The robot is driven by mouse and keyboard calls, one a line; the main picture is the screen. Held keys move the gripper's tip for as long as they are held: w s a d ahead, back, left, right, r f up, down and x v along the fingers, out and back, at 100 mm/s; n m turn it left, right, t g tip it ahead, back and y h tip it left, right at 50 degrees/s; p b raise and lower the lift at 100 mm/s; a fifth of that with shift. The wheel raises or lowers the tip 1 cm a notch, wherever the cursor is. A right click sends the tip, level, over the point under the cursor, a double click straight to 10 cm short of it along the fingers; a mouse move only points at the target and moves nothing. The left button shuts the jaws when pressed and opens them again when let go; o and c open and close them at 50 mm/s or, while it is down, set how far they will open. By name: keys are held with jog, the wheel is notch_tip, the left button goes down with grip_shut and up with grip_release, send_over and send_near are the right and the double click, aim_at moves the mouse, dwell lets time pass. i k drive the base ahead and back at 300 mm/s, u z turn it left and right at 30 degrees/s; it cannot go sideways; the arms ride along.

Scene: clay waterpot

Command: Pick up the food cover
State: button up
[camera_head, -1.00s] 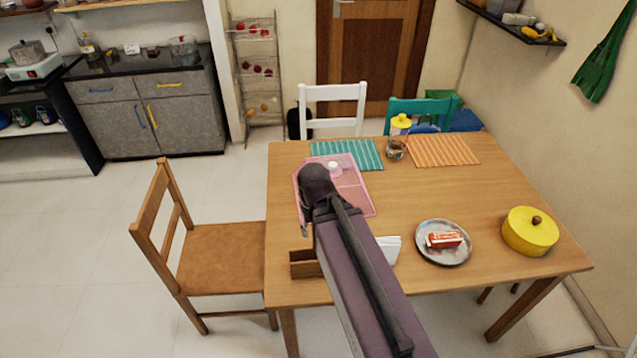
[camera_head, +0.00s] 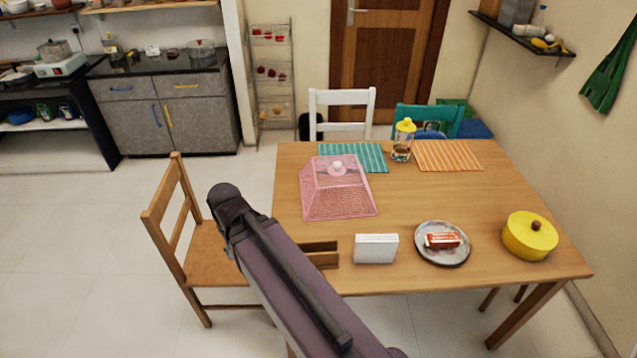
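The food cover (camera_head: 338,202) is a pink mesh dome with sloping sides and a white knob on top. It stands upright on the left part of the wooden table (camera_head: 440,198), and nothing blocks my view of it. The dark end of my arm, with my gripper (camera_head: 224,228), is to the left of the cover in the picture, over the chair beside the table. It is apart from the cover in the picture. The fingers are mostly hidden behind the wrist, so I cannot see whether they are open or shut.
A brown wooden holder (camera_head: 323,254) and a white block, perhaps napkins (camera_head: 376,248), stand near the front edge. A plate (camera_head: 428,257) with a red packet and a yellow pot (camera_head: 530,237) are to the right. A yellow-lidded bottle (camera_head: 402,146) stands behind. A wooden chair (camera_head: 178,205) is at left.

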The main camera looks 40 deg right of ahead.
aim_at(337, 169)
jog(key=u, duration=0.4)
jog(key=k, duration=1.15)
jog(key=z, duration=1.6)
jog(key=i, duration=0.7)
jog(key=u, duration=0.2)
